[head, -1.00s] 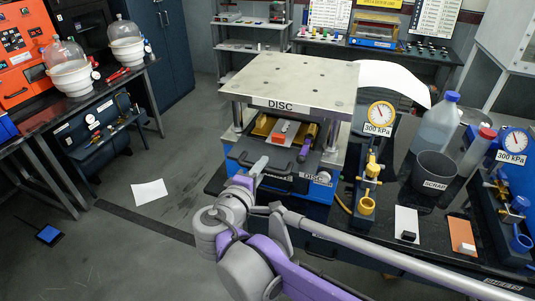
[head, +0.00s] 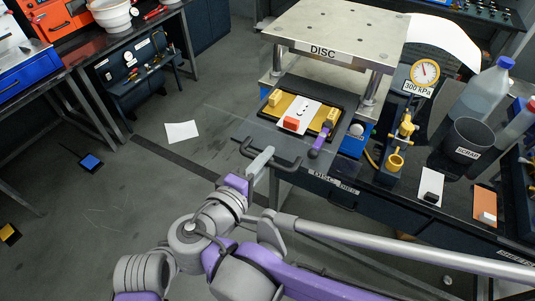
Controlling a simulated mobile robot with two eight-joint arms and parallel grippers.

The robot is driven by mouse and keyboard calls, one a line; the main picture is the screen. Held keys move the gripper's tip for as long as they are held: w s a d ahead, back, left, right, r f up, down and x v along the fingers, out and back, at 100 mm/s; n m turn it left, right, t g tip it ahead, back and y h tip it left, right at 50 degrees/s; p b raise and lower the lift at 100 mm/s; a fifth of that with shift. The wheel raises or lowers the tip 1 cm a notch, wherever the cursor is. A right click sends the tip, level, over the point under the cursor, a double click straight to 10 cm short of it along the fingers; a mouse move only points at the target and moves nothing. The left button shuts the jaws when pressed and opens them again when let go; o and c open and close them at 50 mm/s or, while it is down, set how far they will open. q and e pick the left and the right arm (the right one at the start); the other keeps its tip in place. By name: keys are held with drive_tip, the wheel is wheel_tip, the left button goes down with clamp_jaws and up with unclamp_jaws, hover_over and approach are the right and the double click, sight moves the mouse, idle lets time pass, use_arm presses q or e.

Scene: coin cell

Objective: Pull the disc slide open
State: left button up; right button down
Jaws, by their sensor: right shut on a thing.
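The disc press (head: 335,28), marked DISC, has a pale metal top plate on posts. Its slide (head: 262,122) is drawn out toward me from under the top plate. On the slide lies a black-rimmed bed with yellow blocks (head: 276,98), a white strip, a red block (head: 291,123) and a purple lever (head: 319,140). The dark bar handle (head: 288,163) is at the slide's front. My right gripper (head: 259,161) is shut on this handle; its fingertips partly cover the bar. My left gripper is not in view.
A yellow valve stand (head: 395,160) with a 300 kPa gauge (head: 425,72) stands right of the press. A SCRAP bin (head: 469,143) and a bottle (head: 484,88) are farther right. The floor on the left is open, with a white sheet (head: 182,131).

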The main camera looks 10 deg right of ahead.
drive_tip(key=c, duration=0.8)
unclamp_jaws()
drive_tip(key=shift+c, duration=0.2)
